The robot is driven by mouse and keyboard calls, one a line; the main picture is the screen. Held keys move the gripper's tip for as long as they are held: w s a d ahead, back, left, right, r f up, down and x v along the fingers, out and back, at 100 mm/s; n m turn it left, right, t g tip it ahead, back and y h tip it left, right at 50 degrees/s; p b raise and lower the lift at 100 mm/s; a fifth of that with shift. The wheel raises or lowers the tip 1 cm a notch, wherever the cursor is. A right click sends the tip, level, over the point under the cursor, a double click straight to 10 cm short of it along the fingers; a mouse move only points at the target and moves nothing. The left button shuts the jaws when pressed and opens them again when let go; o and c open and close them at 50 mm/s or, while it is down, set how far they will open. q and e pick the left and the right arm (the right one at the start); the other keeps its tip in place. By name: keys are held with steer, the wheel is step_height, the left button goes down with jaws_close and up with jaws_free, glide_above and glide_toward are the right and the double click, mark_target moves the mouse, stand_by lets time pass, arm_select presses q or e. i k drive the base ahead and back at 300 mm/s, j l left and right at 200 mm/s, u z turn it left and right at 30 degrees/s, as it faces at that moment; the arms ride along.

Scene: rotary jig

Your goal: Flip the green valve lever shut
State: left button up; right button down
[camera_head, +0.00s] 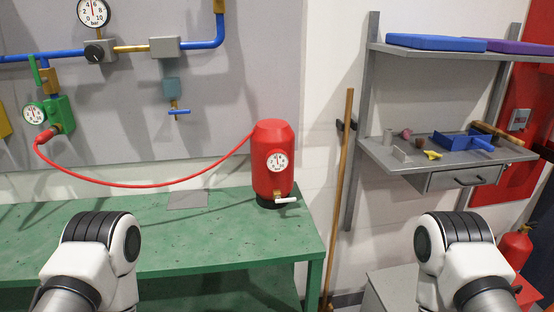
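The green valve lever (35,71) is a thin green bar at the far left, on the grey wall panel. It stands roughly upright, crossing the end of the blue pipe (16,58) beside a brass fitting (49,80). A green valve block (61,114) with a small white gauge (33,113) sits just below it. Only the white and black joints of my two arms show at the bottom left and bottom right. Both grippers are out of view, and nothing touches the lever.
A red hose (150,186) runs from the green block to a red tank (272,150) on the green workbench (225,255). A wooden pole (341,190) leans at the bench's right. A grey shelf (395,168) holds small tools. Most of the benchtop is clear.

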mark_target(39, 81)
steer(key=i+j+u, duration=0.2)
steer(key=j, duration=0.2)
steer(key=i+j+u, duration=0.2)
steer(key=j, duration=0.2)
steer(key=i+j+u, duration=0.2)
steer(key=j, duration=0.15)
steer(key=i+j+u, duration=0.1)
steer(key=j+u, duration=0.15)
steer(key=j, duration=0.1)
